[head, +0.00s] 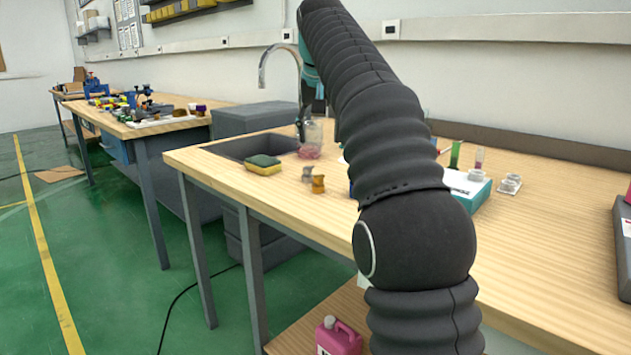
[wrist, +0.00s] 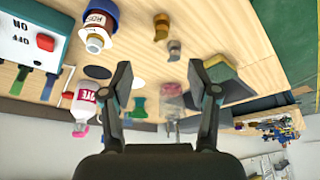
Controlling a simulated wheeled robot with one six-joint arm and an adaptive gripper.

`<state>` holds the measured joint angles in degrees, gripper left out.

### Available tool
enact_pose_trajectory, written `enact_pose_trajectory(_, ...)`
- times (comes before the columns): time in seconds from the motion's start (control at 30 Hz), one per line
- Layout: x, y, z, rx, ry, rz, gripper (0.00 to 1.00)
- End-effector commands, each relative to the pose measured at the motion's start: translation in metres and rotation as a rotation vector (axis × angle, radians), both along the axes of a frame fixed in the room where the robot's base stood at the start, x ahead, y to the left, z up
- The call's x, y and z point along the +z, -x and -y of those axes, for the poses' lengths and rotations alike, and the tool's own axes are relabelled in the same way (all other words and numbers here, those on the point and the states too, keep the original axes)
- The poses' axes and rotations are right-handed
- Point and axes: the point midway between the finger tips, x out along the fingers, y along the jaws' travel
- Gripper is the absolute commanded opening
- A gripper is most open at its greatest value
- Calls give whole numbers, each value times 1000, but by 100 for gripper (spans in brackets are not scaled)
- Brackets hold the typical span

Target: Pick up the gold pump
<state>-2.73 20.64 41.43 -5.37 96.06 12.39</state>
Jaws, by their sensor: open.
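The gold pump (head: 318,184) is a small golden-brown piece on the wooden bench, close to the front edge. A similar grey pump (head: 307,173) stands right beside it. In the wrist view the gold pump (wrist: 161,26) is near the top, with the grey pump (wrist: 174,50) just below it. My gripper (wrist: 160,80) is open and empty; both fingers show in the wrist view, and the gold pump lies beyond the fingertips, apart from them. In the head view my arm covers part of the bench, and my gripper shows only partly near the sink and a clear bottle.
A clear bottle with pink contents (head: 311,150) stands behind the pumps. A green and yellow sponge (head: 263,165) lies left of them by the sink (head: 240,147). A brown bottle (wrist: 97,28) and a control box (wrist: 30,38) show in the wrist view.

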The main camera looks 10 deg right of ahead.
Motion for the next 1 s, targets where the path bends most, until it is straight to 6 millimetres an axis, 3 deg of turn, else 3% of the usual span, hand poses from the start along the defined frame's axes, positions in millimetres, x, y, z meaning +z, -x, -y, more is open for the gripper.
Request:
enact_pose_trajectory(0.17,-12,-7,5,-9,0,-3,61)
enact_pose_trajectory(0.5,-65,-27,9,-9,-1,-2,61)
enact_pose_trajectory(0.77,-81,-34,8,-5,-1,1,61)
enact_pose_trajectory(1.0,-113,-39,3,-3,0,-1,61)
